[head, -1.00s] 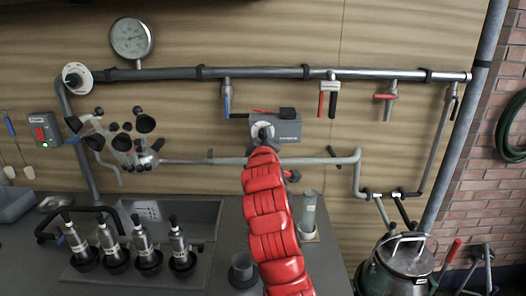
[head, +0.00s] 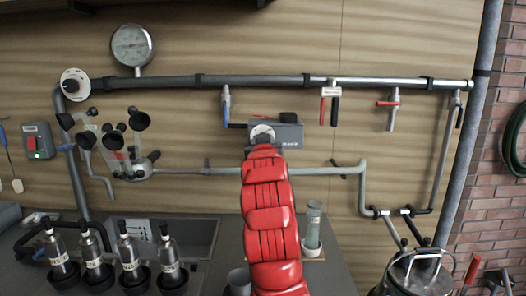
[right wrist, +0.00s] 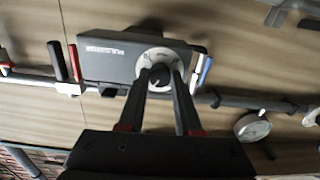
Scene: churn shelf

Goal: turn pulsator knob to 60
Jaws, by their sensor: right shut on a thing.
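The pulsator is a grey box (head: 289,132) on the upper pipe, with a round white dial (head: 262,132) at its left end in the head view. In the right wrist view the box (right wrist: 110,62) is seen turned over, with the white dial (right wrist: 146,58) and its dark knob (right wrist: 160,76). My right gripper (right wrist: 160,80) is shut on the knob, one finger on each side. In the head view my red right arm reaches up and covers the knob and most of the gripper. The dial marks are too small to read. My left gripper is not in view.
A pressure gauge (head: 132,46) stands on the upper pipe at left. A milking cluster (head: 125,150) hangs below it. Valves with red handles (head: 388,103) hang to the right. Several bottles (head: 131,255) stand in the sink area. A glass cylinder (head: 312,228) stands right of my arm.

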